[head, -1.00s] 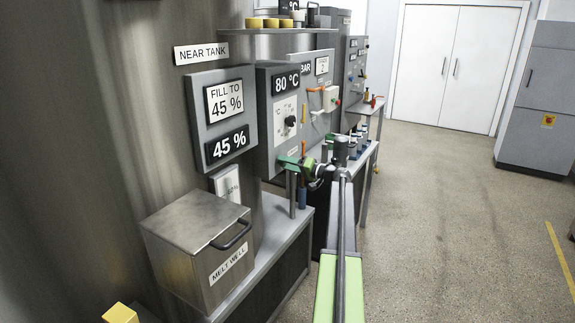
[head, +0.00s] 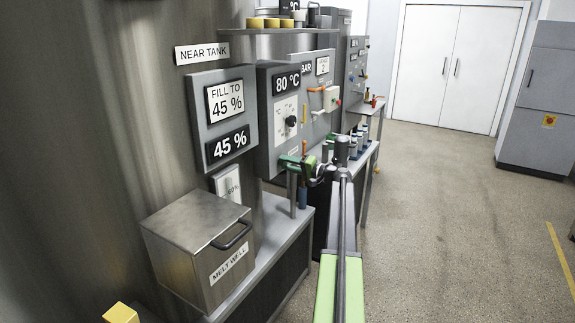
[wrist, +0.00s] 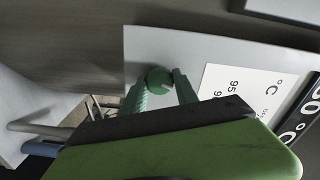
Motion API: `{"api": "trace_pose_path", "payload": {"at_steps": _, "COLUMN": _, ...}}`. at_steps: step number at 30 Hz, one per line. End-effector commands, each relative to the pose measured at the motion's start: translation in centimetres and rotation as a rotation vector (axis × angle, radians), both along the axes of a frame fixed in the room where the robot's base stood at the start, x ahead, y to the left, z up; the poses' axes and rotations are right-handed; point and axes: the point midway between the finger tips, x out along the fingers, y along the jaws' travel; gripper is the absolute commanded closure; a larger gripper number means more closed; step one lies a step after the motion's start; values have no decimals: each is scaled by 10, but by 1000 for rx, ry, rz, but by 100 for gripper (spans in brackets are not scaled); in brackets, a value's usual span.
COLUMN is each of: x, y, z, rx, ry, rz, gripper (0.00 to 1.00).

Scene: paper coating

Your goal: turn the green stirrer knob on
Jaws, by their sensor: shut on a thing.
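The green stirrer knob (wrist: 158,80) is a small round knob on a pale grey panel in the wrist view. It sits between the two green ribbed fingers of my gripper (wrist: 160,86), which are shut on it, one finger on each side. In the head view my gripper (head: 293,163) reaches left to the lower part of the panel (head: 266,140) with the 80 °C display. The knob cannot be told apart from the green fingers there.
A white dial plate with a black knob (head: 290,121) is above my gripper. The melt well box (head: 195,230) with a dark handle stands at the front left. Orange and white valve handles (head: 322,89) stick out further back. The floor (head: 450,220) on the right is clear.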

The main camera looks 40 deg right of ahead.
Motion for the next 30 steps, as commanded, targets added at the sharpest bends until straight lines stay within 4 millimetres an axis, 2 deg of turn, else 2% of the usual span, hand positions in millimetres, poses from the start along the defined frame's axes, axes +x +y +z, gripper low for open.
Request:
{"api": "trace_pose_path", "payload": {"at_steps": 18, "x": -1, "y": -1, "z": 0, "rx": 540, "ry": 135, "rz": -1, "gripper": 100}}
{"api": "trace_pose_path", "payload": {"at_steps": 30, "x": -2, "y": -1, "z": 0, "rx": 741, "ry": 185, "rz": -1, "gripper": 100}}
